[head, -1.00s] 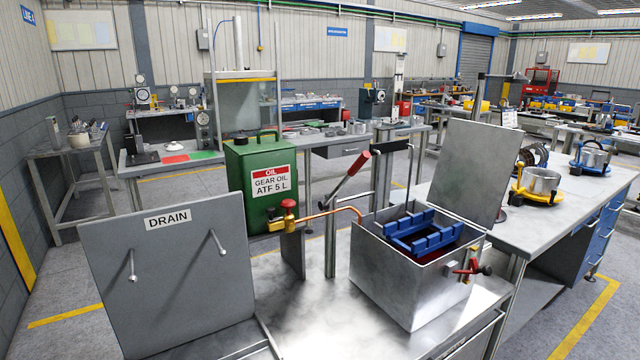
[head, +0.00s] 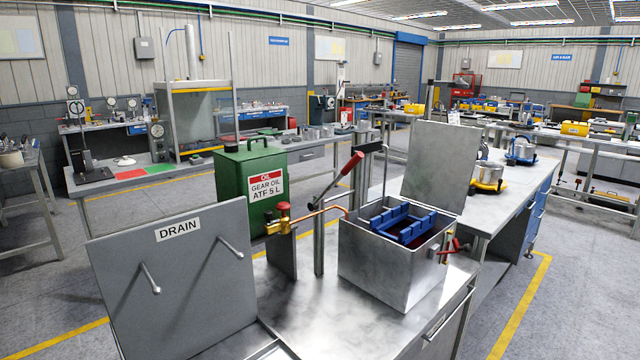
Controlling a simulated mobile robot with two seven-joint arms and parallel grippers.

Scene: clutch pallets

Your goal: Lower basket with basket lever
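The blue basket (head: 404,224) sits near the top of the open metal tank (head: 388,270), above dark red liquid. The lever (head: 335,178) has a red grip and tilts up to the right from a post beside the tank. The tank's lid (head: 440,166) stands open at the back. Neither of my grippers shows in the head view.
A green oil can (head: 250,182) stands behind a copper pipe with a red-knobbed brass valve (head: 283,218). A grey panel marked DRAIN (head: 178,280) stands at the front left. A red-handled tap (head: 450,247) sticks out from the tank's right side. The steel bench top is clear in front.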

